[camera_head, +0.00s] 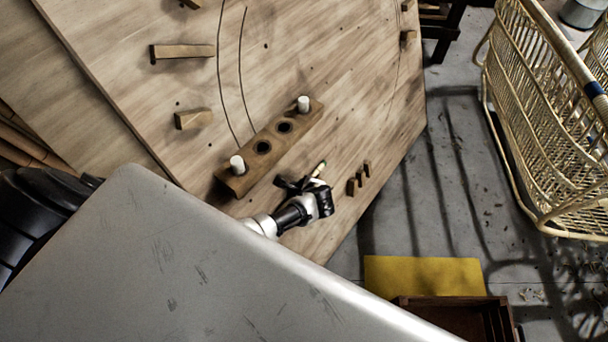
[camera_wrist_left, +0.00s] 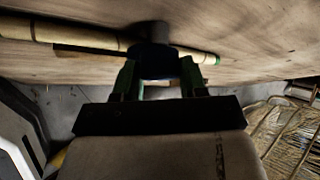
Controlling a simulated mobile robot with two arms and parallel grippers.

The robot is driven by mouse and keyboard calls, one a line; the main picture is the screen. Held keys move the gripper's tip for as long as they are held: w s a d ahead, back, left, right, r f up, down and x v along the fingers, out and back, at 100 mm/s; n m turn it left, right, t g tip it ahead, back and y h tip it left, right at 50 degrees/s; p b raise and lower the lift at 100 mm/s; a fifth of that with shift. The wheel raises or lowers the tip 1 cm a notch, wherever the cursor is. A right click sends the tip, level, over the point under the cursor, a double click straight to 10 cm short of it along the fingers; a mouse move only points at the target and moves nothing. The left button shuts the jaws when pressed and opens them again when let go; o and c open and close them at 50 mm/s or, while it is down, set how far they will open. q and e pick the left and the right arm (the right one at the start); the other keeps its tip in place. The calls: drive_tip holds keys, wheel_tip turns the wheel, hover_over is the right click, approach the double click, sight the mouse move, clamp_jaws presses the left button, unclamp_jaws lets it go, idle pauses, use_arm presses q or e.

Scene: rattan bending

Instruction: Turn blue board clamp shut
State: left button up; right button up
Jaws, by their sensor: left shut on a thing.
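My left gripper (camera_head: 318,197) is low over the wooden board (camera_head: 330,120) in the head view, beside the wooden block, its fingers hard to make out. In the left wrist view my left gripper (camera_wrist_left: 157,85) is shut on a dark, bluish round knob (camera_wrist_left: 152,60), which looks like the blue board clamp. The knob sits against the board's face (camera_wrist_left: 250,25). How far the clamp is turned cannot be told. My right gripper is not in view.
A wooden block (camera_head: 300,128) with two white pegs and dark holes lies beside the gripper. Small wooden pegs (camera_head: 358,180) stand to its right. A scratched grey metal surface (camera_head: 170,265) fills the foreground. A rattan frame (camera_head: 545,110) stands on the floor at right.

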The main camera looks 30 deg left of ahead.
use_arm(q)
drive_tip(key=shift+d, duration=0.15)
drive_tip(key=o, duration=0.9)
drive_tip(key=shift+r, duration=0.1)
drive_tip(key=p+v, duration=0.4)
drive_tip(key=v, duration=0.6)
drive_tip(key=shift+s+d+r, duration=0.15)
drive_tip(key=shift+s+r, duration=0.05)
drive_tip(key=shift+f, duration=0.1)
